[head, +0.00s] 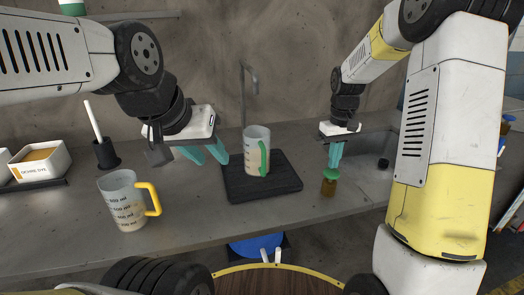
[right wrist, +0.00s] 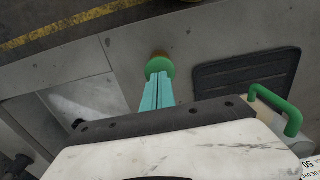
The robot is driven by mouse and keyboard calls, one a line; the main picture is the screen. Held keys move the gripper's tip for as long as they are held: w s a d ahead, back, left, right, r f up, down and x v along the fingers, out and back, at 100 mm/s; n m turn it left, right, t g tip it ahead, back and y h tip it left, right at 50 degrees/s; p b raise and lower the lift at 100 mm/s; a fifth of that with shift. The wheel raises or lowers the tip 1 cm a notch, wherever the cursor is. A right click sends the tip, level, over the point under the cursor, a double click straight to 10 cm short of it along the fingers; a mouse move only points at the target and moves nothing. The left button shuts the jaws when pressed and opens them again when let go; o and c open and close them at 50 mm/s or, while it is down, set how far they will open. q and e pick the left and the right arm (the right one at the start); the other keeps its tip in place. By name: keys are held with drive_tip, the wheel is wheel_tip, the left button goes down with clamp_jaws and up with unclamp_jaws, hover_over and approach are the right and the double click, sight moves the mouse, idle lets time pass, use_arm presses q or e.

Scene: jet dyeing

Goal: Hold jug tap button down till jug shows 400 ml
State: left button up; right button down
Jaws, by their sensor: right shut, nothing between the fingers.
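The green-handled jug (head: 254,150) stands upright on a dark mat (head: 284,190) below the grey tap (head: 251,82). Its level is too small to read, and no water stream is distinguishable. A green button (head: 331,174) on a brown base is at the counter's front right; it also shows in the right wrist view (right wrist: 159,64). My right gripper (head: 334,165) is shut and empty, pointing down with its fingertips at the button's top, apparently touching. Those fingers also show in the right wrist view (right wrist: 158,80). My left gripper (head: 208,158) is open and empty, left of the jug.
A yellow-handled measuring jug (head: 122,204) stands at the front left of the counter. Behind it are a black holder (head: 106,153) with a white stick and a white labelled box (head: 40,163). A sink (head: 366,172) lies right of the button.

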drive_tip(key=shift+r, duration=2.1)
drive_tip(key=shift+r, duration=0.1)
drive_tip(key=s+r+m+t+y, duration=0.1)
drive_tip(key=s+r+t, duration=0.2)
drive_tip(key=s+r, duration=0.7)
drive_tip(key=s+a+r+m+t+y, duration=0.1)
drive_tip(key=s+a+m+t, duration=0.1)
drive_tip(key=s, duration=1.2)
drive_tip(key=shift+s+r+t, duration=0.15)
drive_tip(key=shift+t, duration=0.45)
drive_tip(key=shift+a, duration=0.1)
drive_tip(key=m+g+h, duration=0.2)
drive_tip(key=m+g, duration=0.1)
drive_tip(key=g, duration=0.3)
hover_over(332, 171)
wheel_tip(332, 171, down, 9)
drive_tip(key=shift+f, duration=3.35)
